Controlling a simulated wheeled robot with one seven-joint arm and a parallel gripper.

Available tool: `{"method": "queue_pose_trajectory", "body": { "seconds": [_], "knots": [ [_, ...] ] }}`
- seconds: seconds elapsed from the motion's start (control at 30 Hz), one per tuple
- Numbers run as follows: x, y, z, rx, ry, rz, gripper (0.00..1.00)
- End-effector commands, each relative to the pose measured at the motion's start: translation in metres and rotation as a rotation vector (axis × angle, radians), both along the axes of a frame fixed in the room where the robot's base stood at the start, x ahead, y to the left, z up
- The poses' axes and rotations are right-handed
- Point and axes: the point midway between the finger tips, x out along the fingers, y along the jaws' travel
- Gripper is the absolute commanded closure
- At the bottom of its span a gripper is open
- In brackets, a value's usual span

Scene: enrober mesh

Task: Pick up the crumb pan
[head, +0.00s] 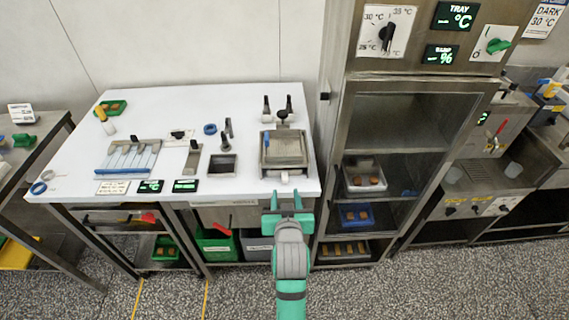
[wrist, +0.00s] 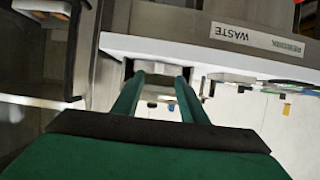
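The crumb pan cannot be told for certain. A square metal unit with a mesh-like top (head: 283,148) stands at the right end of the white table. A small pale handle-like block (head: 285,179) sticks out at its front, perhaps the pan's front. My gripper (head: 287,196) is just in front of the table's front edge, close to that block. In the wrist view its two green fingers (wrist: 158,85) are apart, with a pale block (wrist: 153,68) showing between and beyond their tips. Contact with it cannot be told. The gripper is open and appears empty.
The white table (head: 235,100) holds a tray with a blue edge (head: 125,168) and several small tools. Under it stand a green bin (head: 216,246) and a grey bin (head: 256,246). A tall metal cabinet (head: 335,110) stands close on the right. Floor in front is clear.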

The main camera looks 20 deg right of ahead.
Motion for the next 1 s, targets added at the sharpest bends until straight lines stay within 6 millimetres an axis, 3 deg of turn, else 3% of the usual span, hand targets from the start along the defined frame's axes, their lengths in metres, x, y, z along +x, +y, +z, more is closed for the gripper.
{"method": "queue_pose_trajectory", "body": {
  "seconds": [0.7, 1.0],
  "knots": [
    [0.070, -0.024, -0.023, 0.000, -0.001, -0.001, 0.61],
    [0.073, -0.026, -0.025, 0.000, -0.001, -0.004, 0.61]
  ]
}}
